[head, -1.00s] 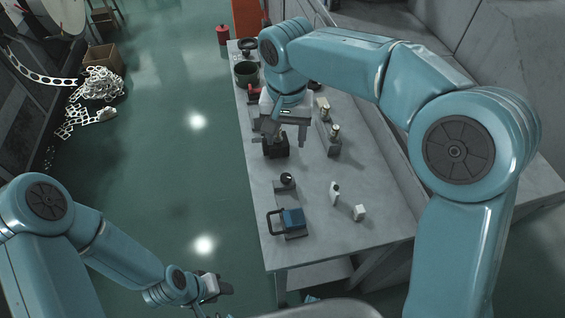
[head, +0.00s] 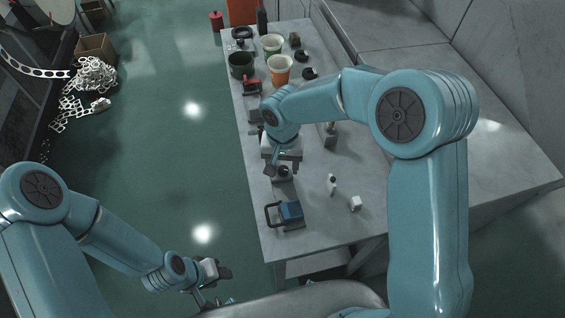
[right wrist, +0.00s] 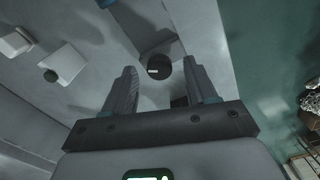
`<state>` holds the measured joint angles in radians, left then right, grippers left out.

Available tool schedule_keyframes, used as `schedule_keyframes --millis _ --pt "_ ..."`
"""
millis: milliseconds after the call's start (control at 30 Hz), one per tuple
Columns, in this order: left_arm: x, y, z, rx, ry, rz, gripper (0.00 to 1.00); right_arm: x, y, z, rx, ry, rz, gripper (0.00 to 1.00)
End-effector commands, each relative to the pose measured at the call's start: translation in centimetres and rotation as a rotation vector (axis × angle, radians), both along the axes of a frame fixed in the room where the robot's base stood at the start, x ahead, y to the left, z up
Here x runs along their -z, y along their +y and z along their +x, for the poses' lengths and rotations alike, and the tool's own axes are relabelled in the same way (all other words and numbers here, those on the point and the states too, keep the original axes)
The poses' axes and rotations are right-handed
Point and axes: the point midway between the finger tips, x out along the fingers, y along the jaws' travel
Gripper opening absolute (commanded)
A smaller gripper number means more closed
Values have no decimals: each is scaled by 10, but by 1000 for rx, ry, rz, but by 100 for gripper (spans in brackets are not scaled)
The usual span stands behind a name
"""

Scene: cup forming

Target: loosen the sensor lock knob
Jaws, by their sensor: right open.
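The black lock knob (head: 284,172) sits on a small mount on the bench, behind the blue block with a handle. My right gripper (head: 282,163) points down over it and partly hides it. In the right wrist view the round dark knob (right wrist: 184,67) with a small white mark shows beside the right fingertip. The fingers of my right gripper (right wrist: 160,72) are apart, with nothing held between them. I cannot tell its height over the knob. My left gripper (head: 212,285) is off the bench at lower left, over the floor; its jaws are unclear.
The blue block with a black handle (head: 291,211) stands in front of the knob.

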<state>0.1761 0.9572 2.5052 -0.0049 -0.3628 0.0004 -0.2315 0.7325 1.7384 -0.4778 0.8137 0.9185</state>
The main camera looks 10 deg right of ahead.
Motion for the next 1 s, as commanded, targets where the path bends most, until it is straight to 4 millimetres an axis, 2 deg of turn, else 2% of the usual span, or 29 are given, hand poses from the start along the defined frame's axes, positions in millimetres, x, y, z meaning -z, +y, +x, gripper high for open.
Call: schedule_keyframes --millis 133,400,433,500,600,1000 --pt "-2 0 0 0 -1 0 43 10 0 1 0 2 1 57" --pt "-1 0 0 0 0 0 43 12 0 2 0 0 1 57" --pt "-1 0 0 0 0 0 43 12 0 2 0 0 1 50" --pt "-1 0 0 0 0 0 43 12 0 2 0 0 1 28" --pt "-1 0 0 0 -1 0 43 12 0 2 0 0 1 1" --pt "0 0 0 0 0 0 43 12 0 1 -17 1 1 1"
